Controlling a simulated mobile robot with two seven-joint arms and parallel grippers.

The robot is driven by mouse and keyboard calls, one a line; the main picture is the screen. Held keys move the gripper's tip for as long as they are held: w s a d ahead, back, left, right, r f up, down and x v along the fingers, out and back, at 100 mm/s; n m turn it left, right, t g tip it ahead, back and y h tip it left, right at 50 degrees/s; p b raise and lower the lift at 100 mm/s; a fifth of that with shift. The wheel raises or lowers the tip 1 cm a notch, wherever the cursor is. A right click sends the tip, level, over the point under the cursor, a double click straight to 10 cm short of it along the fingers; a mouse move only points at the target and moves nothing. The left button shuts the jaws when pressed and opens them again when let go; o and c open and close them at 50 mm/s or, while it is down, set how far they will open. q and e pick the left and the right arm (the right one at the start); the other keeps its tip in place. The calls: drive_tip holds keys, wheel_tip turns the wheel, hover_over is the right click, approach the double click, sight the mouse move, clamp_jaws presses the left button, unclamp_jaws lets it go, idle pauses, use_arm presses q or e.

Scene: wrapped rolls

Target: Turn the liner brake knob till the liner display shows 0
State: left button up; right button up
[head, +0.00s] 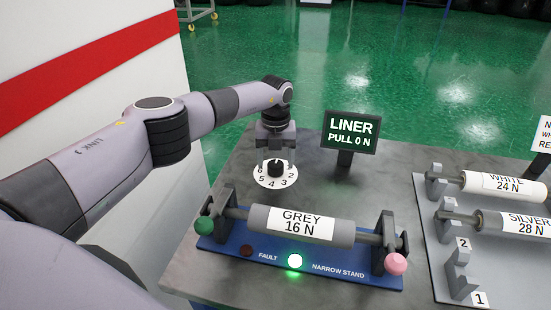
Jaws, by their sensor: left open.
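The liner brake knob (275,168) is a black knob on a white numbered dial (273,182) at the back left of the table. The numbers 2, 3, 4, 5 and 6 show on the dial's near side. My left gripper (275,163) points down with its fingers on either side of the knob and is open; I cannot tell whether they touch it. The liner display (353,132), a dark sign on a short post, reads "LINER PULL 0 N". My right gripper is out of view.
In front of the dial, a grey roll (300,226) marked "GREY 16 N" lies in a blue narrow stand (340,272) with a lit green lamp (295,261). At right, a white roll (498,184) and a silver roll (515,224) rest on a grey rack plate (500,270).

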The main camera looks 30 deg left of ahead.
sight(275, 163)
use_arm(q)
wheel_tip(275, 163, up, 7)
drive_tip(key=shift+b, duration=0.35)
idle(0.4)
